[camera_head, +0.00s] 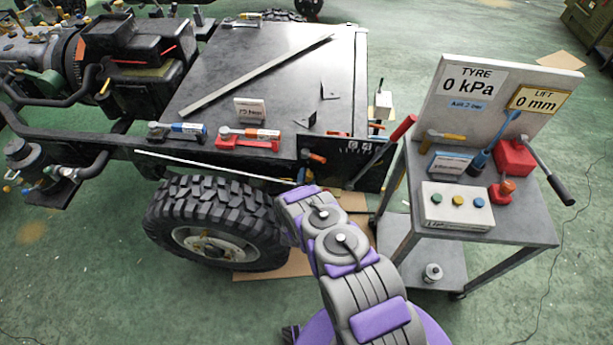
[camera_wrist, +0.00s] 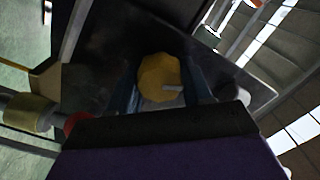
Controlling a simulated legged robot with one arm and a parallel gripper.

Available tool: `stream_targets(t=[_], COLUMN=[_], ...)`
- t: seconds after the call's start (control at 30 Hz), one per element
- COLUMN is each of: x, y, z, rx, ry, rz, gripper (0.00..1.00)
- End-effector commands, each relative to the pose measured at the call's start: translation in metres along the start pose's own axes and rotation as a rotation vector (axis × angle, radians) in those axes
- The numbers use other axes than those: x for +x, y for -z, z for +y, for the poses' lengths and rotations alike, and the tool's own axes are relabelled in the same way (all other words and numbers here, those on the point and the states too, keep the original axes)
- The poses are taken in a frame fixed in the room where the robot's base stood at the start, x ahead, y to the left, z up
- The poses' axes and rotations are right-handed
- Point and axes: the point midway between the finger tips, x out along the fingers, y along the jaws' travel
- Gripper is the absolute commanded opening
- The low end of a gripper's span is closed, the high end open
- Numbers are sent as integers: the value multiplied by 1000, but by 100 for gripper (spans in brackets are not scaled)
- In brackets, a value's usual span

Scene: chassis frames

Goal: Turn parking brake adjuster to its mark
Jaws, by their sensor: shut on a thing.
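The adjuster appears to be a yellow, many-sided knob (camera_wrist: 158,72) with a small grey pointer on its face, in the middle of the wrist view. My gripper (camera_wrist: 163,88) is shut on this knob, with a blue finger on each side of it.
An orange-handled part (camera_head: 315,156) and a red-handled lever (camera_head: 402,129) are close to the panel. A trolley (camera_head: 520,228) stands to the right with a gauge board (camera_head: 440,112) and tools. A large tyre (camera_head: 170,222) is left of my arm.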

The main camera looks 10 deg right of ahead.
Motion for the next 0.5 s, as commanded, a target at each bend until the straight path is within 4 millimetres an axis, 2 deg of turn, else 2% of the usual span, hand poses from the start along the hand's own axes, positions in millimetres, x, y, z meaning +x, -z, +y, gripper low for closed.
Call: stream_targets(t=[0.2, 0.5], x=[0, 0], y=[0, -1], z=[2, 3], rx=[180, 348], ry=[-2, -3], rz=[0, -1], gripper=[19, 19])
